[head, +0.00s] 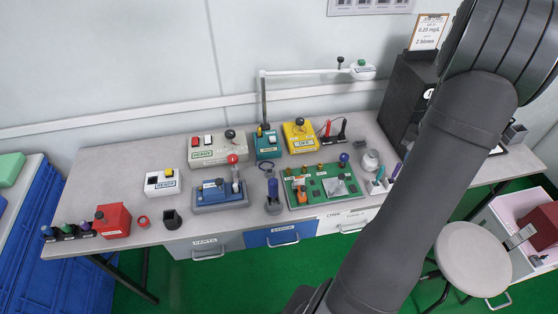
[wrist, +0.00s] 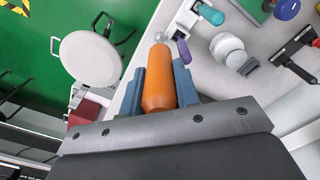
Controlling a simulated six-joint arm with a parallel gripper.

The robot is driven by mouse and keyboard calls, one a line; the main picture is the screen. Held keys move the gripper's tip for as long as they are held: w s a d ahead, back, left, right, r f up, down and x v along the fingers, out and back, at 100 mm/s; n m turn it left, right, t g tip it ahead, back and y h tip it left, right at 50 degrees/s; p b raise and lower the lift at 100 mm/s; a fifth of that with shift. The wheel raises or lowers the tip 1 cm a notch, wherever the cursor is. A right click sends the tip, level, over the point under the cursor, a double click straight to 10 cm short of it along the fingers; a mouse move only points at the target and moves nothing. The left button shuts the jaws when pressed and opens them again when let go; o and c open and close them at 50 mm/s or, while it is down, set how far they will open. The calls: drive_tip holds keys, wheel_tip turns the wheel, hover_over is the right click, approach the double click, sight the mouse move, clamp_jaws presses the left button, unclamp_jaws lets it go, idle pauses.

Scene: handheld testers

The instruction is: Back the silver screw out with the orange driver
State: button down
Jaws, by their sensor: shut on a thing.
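The orange driver (wrist: 158,88) is between the two blue fingers of my gripper (wrist: 159,68), which is shut on its handle. The driver's far end points toward the top of the wrist view, near the edge of the grey table, beside a white rack (wrist: 184,20). My gripper does not show in the head view, where my arm covers the right side. The green board (head: 300,186) lies on the table in the head view, with several parts on it. I cannot make out the silver screw in either view.
The rack holds a teal driver (wrist: 210,13) and a purple driver (wrist: 184,50), close to my gripper. A white round knobbed thing (wrist: 228,50) stands nearby. A blue device (head: 218,196) is left of the board. A round stool (head: 473,258) is below the table.

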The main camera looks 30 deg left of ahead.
drive_tip(key=shift+w+r+m, duration=0.3)
drive_tip(key=shift+w+r, duration=0.15)
drive_tip(key=s+a+r+n, duration=0.2)
drive_tip(key=s+a+n, duration=0.1)
drive_tip(key=a, duration=0.7)
drive_tip(key=s+a+r+n, duration=0.1)
drive_tip(key=s+a+n, duration=0.15)
drive_tip(key=a, duration=0.85)
drive_tip(key=s+a+r+n, duration=0.2)
drive_tip(key=s+a+n, duration=0.15)
drive_tip(key=a, duration=0.65)
drive_tip(key=s+a+n, duration=0.3)
drive_tip(key=s+a, duration=0.3)
drive_tip(key=s, duration=0.4)
drive_tip(key=s+a+r+n, duration=0.1)
drive_tip(key=s+a+n, duration=0.2)
drive_tip(key=s+a, duration=0.3)
drive_tip(key=s+a+r+n, duration=0.1)
drive_tip(key=s+a+n, duration=0.2)
drive_tip(key=s, duration=1.2)
drive_tip(key=a, duration=0.3)
drive_tip(key=shift+n, duration=0.3)
drive_tip(key=shift+s, duration=0.1)
